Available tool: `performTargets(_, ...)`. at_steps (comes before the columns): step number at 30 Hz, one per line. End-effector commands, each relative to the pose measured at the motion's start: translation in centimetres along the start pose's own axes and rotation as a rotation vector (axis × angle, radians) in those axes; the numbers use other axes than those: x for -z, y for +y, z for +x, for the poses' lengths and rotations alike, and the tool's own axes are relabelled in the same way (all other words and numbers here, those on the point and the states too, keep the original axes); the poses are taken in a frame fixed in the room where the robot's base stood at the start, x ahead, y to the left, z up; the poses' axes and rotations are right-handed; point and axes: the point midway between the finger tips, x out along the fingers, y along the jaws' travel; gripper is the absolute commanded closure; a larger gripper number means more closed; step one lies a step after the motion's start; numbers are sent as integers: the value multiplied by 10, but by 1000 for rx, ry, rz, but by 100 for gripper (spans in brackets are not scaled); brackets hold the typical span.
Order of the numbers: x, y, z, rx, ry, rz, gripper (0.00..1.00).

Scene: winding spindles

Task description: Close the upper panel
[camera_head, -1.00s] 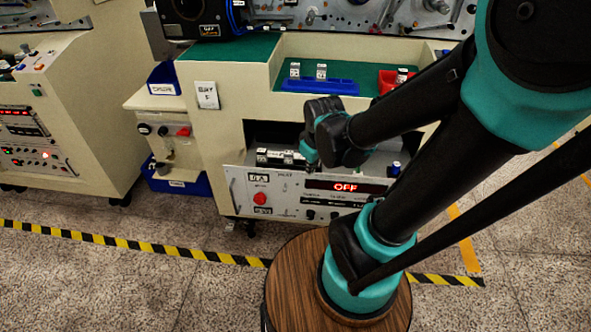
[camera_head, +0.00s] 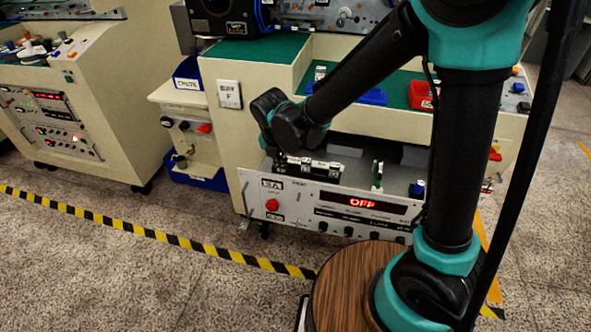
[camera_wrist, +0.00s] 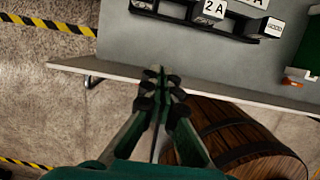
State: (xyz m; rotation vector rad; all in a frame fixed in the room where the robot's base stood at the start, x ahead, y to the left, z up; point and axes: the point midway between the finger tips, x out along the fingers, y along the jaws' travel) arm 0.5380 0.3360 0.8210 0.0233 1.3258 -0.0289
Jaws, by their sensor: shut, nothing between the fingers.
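The upper panel (camera_head: 330,209), a pale front with a red OFF display and a red button, is pulled out like a drawer from the cream machine, with its interior visible behind it. In the wrist view its top edge (camera_wrist: 225,91) crosses the picture, with a handle (camera_wrist: 92,81) at the left. My gripper (camera_wrist: 161,80) is shut and empty, its fingertips over or close to that edge; contact cannot be told. In the head view my wrist is above the panel's left part and the fingertips are hard to make out.
A black rack with labelled blocks (camera_head: 312,168) sits inside the drawer; it also shows in the wrist view (camera_wrist: 205,18). A blue bin (camera_head: 188,72) and side unit stand at the left. A wooden round base (camera_head: 345,285) is in front. Striped tape (camera_head: 150,233) crosses the open floor.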

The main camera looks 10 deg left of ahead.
Motion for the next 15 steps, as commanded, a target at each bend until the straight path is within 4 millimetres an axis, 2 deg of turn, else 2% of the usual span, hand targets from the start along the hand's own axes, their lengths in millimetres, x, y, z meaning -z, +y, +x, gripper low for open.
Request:
performTargets(5, 0, 1, 14, 1, 0, -4, 100)
performTargets(15, -1, 0, 65, 1, 0, -1, 100)
